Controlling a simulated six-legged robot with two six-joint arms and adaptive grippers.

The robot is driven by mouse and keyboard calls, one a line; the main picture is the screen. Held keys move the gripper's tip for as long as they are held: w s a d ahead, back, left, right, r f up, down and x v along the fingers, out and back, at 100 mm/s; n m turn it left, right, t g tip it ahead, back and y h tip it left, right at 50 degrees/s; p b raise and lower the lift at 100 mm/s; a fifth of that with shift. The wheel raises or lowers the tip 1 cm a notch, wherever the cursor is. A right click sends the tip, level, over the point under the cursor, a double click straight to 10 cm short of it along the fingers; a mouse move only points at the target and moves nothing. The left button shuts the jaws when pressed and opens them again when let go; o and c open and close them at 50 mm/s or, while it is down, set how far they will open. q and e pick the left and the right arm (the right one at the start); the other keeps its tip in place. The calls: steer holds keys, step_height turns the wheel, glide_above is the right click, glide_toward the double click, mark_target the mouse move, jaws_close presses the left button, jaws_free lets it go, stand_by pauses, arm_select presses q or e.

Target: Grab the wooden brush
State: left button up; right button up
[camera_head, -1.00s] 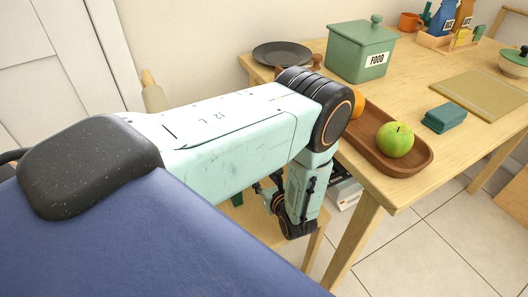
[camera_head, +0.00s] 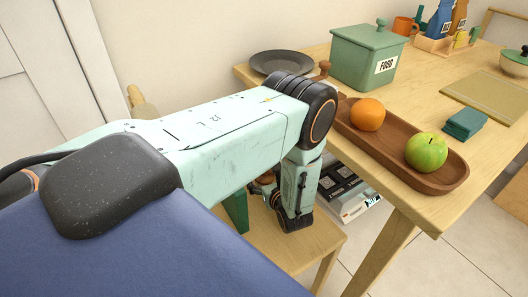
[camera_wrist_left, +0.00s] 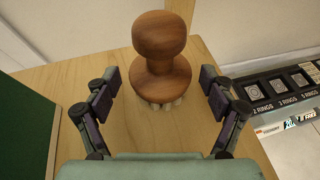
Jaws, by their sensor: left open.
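The wooden brush (camera_wrist_left: 160,62) stands upright on a light wooden surface in the left wrist view, its round brown knob up and pale bristles just showing under its base. My left gripper (camera_wrist_left: 160,82) is open, with one finger on each side of the brush and gaps between fingers and wood. In the head view, my left gripper (camera_head: 262,186) is low over a small wooden stool (camera_head: 290,248), largely hidden by my own arm; a bit of brown there seems to be the brush. My right gripper is not in view.
A dark green block (camera_wrist_left: 28,125) stands left of the gripper. A box with printed symbols (camera_wrist_left: 285,90) lies to the right, beyond the stool's edge. The wooden table (camera_head: 408,205) rises close to my arm, bearing a tray (camera_head: 385,150) with an orange and an apple.

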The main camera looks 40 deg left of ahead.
arm_select(q)
steer(key=shift+w+a+f, duration=0.3)
steer(key=shift+w+a, duration=0.05)
steer(key=shift+a, duration=0.2)
steer(key=shift+s+r, duration=0.1)
steer(key=shift+r, duration=0.05)
steer(key=c, duration=1.3)
